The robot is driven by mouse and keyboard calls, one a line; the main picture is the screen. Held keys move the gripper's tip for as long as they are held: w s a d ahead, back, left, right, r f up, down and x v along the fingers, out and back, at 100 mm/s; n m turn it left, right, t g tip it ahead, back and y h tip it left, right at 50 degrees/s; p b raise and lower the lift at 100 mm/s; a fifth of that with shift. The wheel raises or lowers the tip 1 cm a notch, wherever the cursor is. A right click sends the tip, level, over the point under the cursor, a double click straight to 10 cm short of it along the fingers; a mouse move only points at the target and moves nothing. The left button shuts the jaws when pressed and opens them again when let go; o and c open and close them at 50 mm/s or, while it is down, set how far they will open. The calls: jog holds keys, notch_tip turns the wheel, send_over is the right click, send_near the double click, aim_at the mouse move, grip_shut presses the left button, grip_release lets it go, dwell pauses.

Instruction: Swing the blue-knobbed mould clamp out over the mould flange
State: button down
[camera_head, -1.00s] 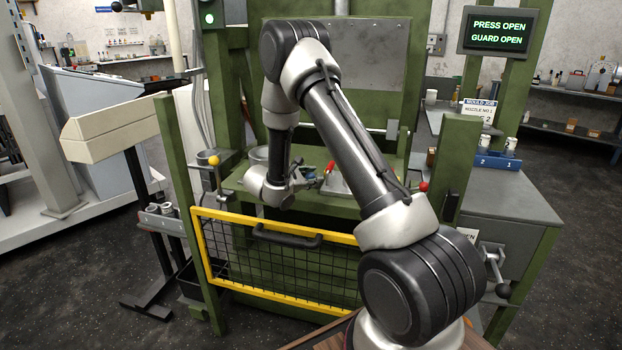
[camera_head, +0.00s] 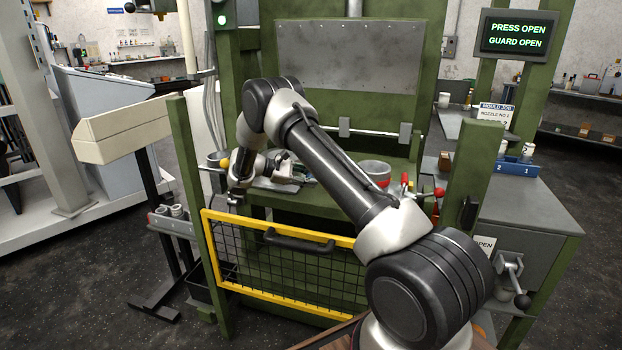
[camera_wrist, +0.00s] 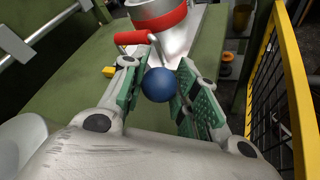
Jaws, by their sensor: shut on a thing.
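The blue knob (camera_wrist: 159,85) of the mould clamp sits between the green finger pads of my gripper (camera_wrist: 158,88) in the wrist view, and the gripper is shut on it. Beyond it are a silver drum-like part with a red band (camera_wrist: 160,14) and its pale flange (camera_wrist: 184,42). A red handle (camera_wrist: 132,37) lies just left of the band's lower edge. In the head view my gripper (camera_head: 297,174) is low over the green press bed, left of a red-banded round part (camera_head: 375,170). The blue knob cannot be made out there, and the clamp arm is mostly hidden.
The yellow-framed mesh guard (camera_head: 280,236) stands in front of the bed and shows at the right in the wrist view (camera_wrist: 292,75). A yellow knob (camera_head: 224,163) and a red knob (camera_head: 440,192) stand at the sides. The sign (camera_head: 512,36) reads PRESS OPEN, GUARD OPEN.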

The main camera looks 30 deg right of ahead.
jog(key=shift+w+m+g, duration=0.4)
jog(key=shift+m+g, duration=0.1)
jog(key=shift+m, duration=0.1)
jog(key=c, duration=1.1)
grip_release()
jog(key=shift+o, duration=0.2)
notch_tip(320, 180, up, 10)
jog(key=shift+c, duration=0.4)
